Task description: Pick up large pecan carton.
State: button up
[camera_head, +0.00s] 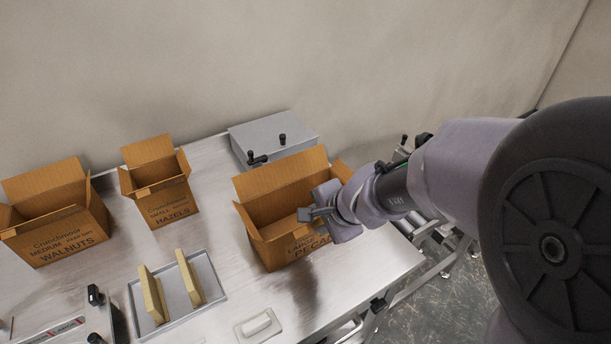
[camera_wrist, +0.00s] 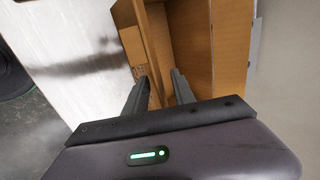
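The large pecan carton (camera_head: 284,206) is a brown open-topped box with raised flaps, on the right part of the steel table. Its label is partly covered by my gripper. My gripper (camera_head: 312,213) is at the carton's front right, near the rim. In the wrist view, the carton (camera_wrist: 222,50) fills the upper middle, and my gripper (camera_wrist: 160,76) has its two fingers spread apart. A strip of cardboard shows between the fingertips. I cannot tell whether either finger touches it.
The hazel carton (camera_head: 165,201) and walnut carton (camera_head: 65,235) stand to the left. A metal tray (camera_head: 208,270) holds two tan blocks. A grey metal box (camera_head: 268,136) is behind the pecan carton. A small white dish (camera_head: 258,327) lies at the table's front. The table's right edge is close to the carton.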

grip_shut()
dwell(1.3)
